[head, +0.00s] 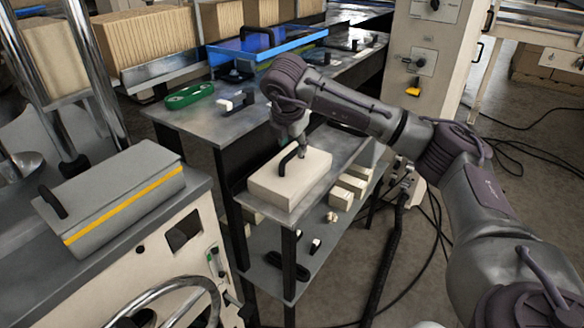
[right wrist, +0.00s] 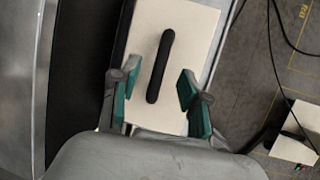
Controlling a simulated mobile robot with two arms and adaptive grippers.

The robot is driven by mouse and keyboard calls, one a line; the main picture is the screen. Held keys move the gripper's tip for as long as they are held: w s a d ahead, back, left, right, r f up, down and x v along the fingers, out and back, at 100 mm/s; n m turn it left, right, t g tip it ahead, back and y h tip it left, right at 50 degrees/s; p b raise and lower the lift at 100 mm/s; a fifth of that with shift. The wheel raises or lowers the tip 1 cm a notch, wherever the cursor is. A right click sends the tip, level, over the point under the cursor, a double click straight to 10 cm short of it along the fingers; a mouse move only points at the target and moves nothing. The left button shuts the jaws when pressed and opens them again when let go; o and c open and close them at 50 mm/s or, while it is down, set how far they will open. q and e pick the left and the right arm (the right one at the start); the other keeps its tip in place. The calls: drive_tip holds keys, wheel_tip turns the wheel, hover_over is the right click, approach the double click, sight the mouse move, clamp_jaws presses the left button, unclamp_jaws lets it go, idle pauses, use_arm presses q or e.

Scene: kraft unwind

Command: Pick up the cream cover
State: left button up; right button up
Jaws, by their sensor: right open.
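The cream cover (head: 276,186) is a flat cream block with a black bar handle (head: 290,158) on top. It lies on a grey shelf of the metal stand. My right gripper (head: 293,152) is just above it, pointing down, and hides part of its far side. In the right wrist view the cover (right wrist: 196,40) is under the open fingers (right wrist: 157,78), with the handle (right wrist: 160,66) between them. The green-padded fingers stand apart from the handle on both sides. My left gripper is not in view.
Small cream blocks (head: 350,184) lie right of the cover. The upper table holds a green ring-shaped item (head: 189,95) and a blue tray (head: 262,46). A grey cover with a yellow stripe (head: 120,200) is on the machine at left. Black cables lie on the floor at right.

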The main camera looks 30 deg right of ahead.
sight(294, 151)
drive_tip(key=p+x, duration=0.1)
drive_tip(key=x, duration=0.4)
drive_tip(key=shift+d, duration=0.1)
drive_tip(key=shift+r, duration=0.1)
clamp_jaws()
